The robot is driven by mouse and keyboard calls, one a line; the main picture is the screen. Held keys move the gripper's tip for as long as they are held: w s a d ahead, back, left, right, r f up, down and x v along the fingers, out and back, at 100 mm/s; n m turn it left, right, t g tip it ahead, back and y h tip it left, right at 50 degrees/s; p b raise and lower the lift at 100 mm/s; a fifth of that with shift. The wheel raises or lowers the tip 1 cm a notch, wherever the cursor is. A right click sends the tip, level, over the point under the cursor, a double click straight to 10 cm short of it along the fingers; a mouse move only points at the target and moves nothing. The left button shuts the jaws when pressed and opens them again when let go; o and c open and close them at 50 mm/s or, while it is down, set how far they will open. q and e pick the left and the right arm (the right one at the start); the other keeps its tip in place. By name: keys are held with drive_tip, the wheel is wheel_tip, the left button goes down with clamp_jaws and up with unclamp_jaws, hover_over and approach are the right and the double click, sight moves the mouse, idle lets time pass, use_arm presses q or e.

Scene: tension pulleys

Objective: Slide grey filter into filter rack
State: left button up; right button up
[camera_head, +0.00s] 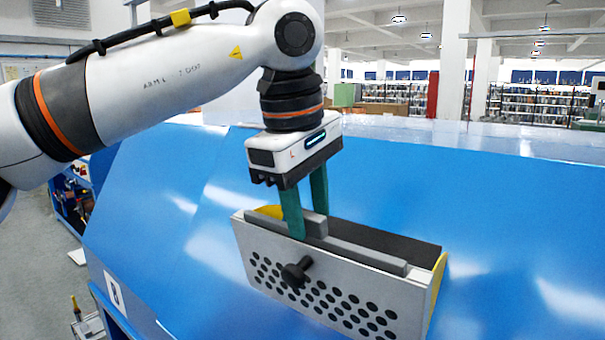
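The filter rack (270,283) is a light box with a front wall full of round holes and a black knob. It sits on the blue surface, right of centre. The grey filter (365,257) is a long bar lying lengthwise inside the rack along its top opening, with a raised block near its left part. My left gripper (306,224) points down at this block. One green finger is in front of the block and the other is behind it. The fingers are apart; whether they press on the block is unclear. The filter's lower part is hidden by the front wall. My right gripper is out of view.
Yellow end pieces (439,277) show at both ends of the rack. The blue surface (530,230) is clear around it. Shelving and pillars stand far behind. A cluttered blue shelf unit (72,205) stands at the left.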

use_arm(q)
drive_tip(key=shift+s+f, duration=0.15)
drive_tip(key=shift+f, duration=0.25)
clamp_jaws()
drive_tip(key=shift+p+v, duration=1.7)
drive_tip(key=shift+v, duration=0.35)
drive_tip(key=shift+d+p, duration=0.1)
drive_tip(key=shift+p, duration=0.4)
drive_tip(key=shift+r, duration=0.1)
